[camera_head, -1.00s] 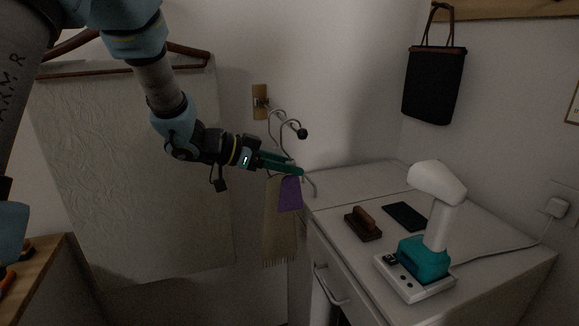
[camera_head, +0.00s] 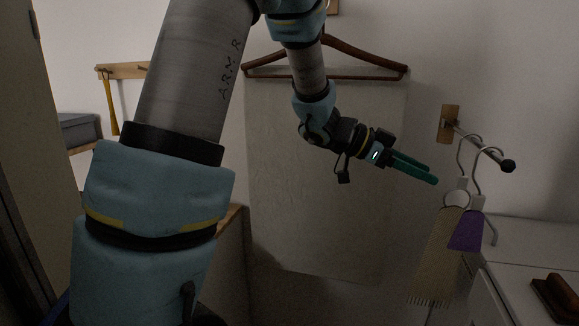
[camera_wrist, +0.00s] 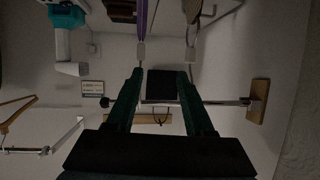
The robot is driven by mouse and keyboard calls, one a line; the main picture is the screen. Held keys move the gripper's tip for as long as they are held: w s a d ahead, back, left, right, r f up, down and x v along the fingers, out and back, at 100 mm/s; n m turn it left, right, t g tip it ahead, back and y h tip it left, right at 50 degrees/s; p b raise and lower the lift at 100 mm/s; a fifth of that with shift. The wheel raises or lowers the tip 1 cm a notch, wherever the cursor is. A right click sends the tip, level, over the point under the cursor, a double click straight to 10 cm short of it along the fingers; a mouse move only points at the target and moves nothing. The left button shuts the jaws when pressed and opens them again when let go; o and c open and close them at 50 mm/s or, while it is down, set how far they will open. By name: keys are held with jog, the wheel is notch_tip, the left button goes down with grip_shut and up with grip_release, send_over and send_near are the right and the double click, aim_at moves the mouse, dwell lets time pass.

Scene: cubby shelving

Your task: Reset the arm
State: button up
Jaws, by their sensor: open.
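My gripper (camera_head: 432,175) has green fingers and is held in mid-air, pointing right and slightly down, in front of a cloth hanging on the wall. It stands a little left of a wall hook rail (camera_head: 480,148). In the wrist view my gripper (camera_wrist: 159,75) shows two green fingers apart with nothing held between them. The rail (camera_wrist: 215,102) shows beyond the fingertips there. My arm is bent, its upper part large in the head view.
A beige fringed cloth (camera_head: 434,255) and a purple tag (camera_head: 466,231) hang from the rail, close to my gripper. A hanger (camera_head: 330,45) holds a pale cloth (camera_head: 300,200) behind my arm. A white cabinet (camera_head: 535,245) with a brown brush (camera_head: 556,295) stands at the right.

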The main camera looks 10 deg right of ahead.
jog(key=w+a+f+n+t+y, duration=0.2)
jog(key=w+a+n+t, duration=0.65)
jog(key=w, duration=0.45)
jog(key=w+a+f+n+t+y, duration=0.1)
jog(key=w+a+n+y, duration=0.15)
jog(key=a, duration=0.35)
jog(key=w+a+f+n+t+y, duration=0.1)
jog(key=a+f+t+y, duration=0.15)
jog(key=a, duration=0.45)
jog(key=s+a+f+n+g+y, duration=0.2)
jog(key=s+a+f+n+y, duration=0.15)
jog(key=a, duration=0.65)
jog(key=s+a+f+n+g+y, duration=0.1)
jog(key=s+a+f+n+g, duration=0.1)
jog(key=s, duration=0.5)
jog(key=s+a+f+n+g+y, duration=0.1)
jog(key=s+a+f+n+g, duration=0.1)
jog(key=s+a, duration=0.3)
jog(key=shift+s+g, duration=0.6)
jog(key=shift+s, duration=0.5)
jog(key=shift+a+n, duration=0.1)
jog(key=shift+n, duration=0.15)
